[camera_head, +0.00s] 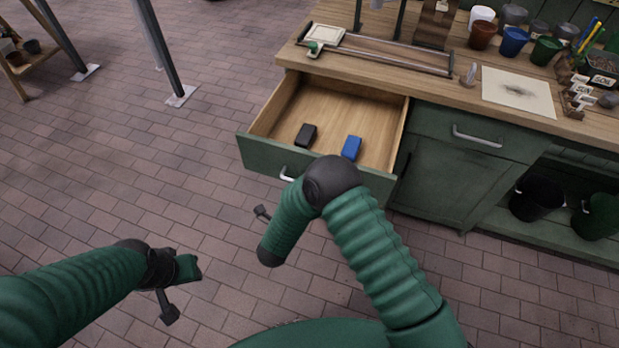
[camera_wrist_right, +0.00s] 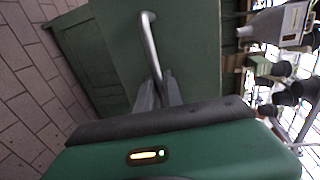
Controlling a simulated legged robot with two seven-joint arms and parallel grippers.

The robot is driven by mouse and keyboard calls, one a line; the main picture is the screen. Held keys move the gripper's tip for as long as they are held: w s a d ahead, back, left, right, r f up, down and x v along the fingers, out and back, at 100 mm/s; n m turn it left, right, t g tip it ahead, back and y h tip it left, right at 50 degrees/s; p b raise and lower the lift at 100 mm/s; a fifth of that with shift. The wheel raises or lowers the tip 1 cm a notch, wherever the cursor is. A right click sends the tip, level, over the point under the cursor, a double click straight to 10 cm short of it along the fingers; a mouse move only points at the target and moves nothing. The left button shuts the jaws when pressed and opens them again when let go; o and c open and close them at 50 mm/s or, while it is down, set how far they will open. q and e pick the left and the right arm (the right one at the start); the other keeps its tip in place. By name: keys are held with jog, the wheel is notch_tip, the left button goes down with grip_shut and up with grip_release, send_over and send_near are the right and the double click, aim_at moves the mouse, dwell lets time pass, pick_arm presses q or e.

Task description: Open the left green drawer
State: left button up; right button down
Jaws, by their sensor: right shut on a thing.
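The left green drawer (camera_head: 275,158) is pulled well out of the workbench in the head view, its wooden inside showing. A black block (camera_head: 306,135) and a blue block (camera_head: 351,148) lie in it. Its metal handle (camera_head: 287,175) shows partly on the front, beside my right arm. In the right wrist view the handle (camera_wrist_right: 150,45) runs down between the fingers of my right gripper (camera_wrist_right: 155,95), which is shut on it. In the head view my right arm hides most of that gripper. My left gripper (camera_head: 178,290) hangs over the paving, away from the drawer; its finger opening is unclear.
The wooden bench top (camera_head: 440,95) carries pots, a paper sheet (camera_head: 517,91) and tools. A closed drawer (camera_head: 478,134) and cabinet door stand right of the open drawer. Dark buckets (camera_head: 537,198) sit on a low shelf.

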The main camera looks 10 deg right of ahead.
jog(key=shift+s+a+f, duration=0.2)
jog(key=shift+s+a, duration=0.1)
jog(key=shift+s, duration=0.25)
jog(key=c, duration=1.5)
grip_release()
jog(key=shift+w, duration=0.15)
jog(key=shift+r, duration=0.1)
jog(key=p+v, duration=0.1)
jog(key=v, duration=1.6)
jog(key=shift+w, duration=0.1)
